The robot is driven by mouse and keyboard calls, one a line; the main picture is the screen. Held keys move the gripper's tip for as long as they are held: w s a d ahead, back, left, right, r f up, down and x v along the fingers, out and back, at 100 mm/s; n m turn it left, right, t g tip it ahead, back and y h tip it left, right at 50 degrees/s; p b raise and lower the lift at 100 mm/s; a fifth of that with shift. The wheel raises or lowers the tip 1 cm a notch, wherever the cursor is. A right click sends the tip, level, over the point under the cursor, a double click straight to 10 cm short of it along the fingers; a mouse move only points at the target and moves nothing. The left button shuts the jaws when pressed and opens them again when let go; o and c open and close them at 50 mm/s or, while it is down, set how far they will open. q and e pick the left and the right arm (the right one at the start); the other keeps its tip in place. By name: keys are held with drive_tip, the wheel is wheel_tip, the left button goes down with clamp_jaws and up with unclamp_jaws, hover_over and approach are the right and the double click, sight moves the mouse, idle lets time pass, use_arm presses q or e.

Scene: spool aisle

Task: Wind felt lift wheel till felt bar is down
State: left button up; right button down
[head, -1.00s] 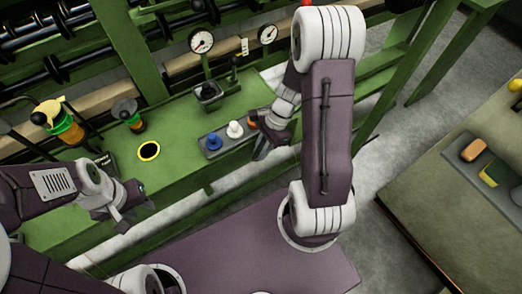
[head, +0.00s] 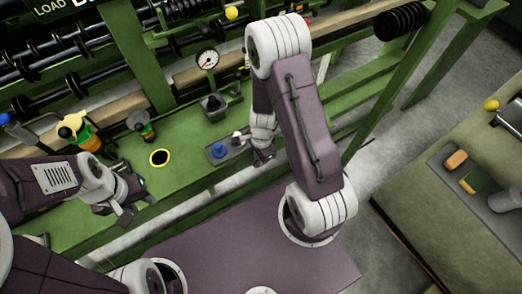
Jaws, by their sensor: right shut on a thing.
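A pale bar (head: 190,75) runs along the back of the green machine; it may be the felt bar. I cannot tell which part is the felt lift wheel; a small dark-topped fitting (head: 139,121) stands on the green deck. My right gripper (head: 264,157) is shut, low at the right end of a grey tray with a blue knob (head: 219,150) and a white knob (head: 239,138). What it holds is hidden by the gripper and wrist. My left gripper (head: 130,208) looks open and empty, above the deck's front edge.
A dial gauge (head: 208,59) stands behind a dark box (head: 213,104). A side table at right bears a tray (head: 449,178). Grey floor lies between.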

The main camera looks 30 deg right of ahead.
drive_tip(key=shift+w+a+r+h+p, duration=0.15)
drive_tip(key=shift+h+p, duration=0.6)
drive_tip(key=shift+p, duration=2.25)
drive_tip(key=shift+a+r+h+p, duration=0.2)
drive_tip(key=shift+h+p, duration=0.55)
drive_tip(key=shift+p, duration=2.25)
drive_tip(key=shift+f+p, duration=0.2)
drive_tip(key=shift+p, duration=0.4)
drive_tip(key=shift+f+h+p, duration=0.2)
drive_tip(key=shift+h+p, duration=0.1)
drive_tip(key=c, duration=1.8)
unclamp_jaws()
drive_tip(key=p+v, duration=0.1)
drive_tip(key=v, duration=0.8)
drive_tip(key=shift+s+a, duration=0.1)
drive_tip(key=shift+s, duration=0.1)
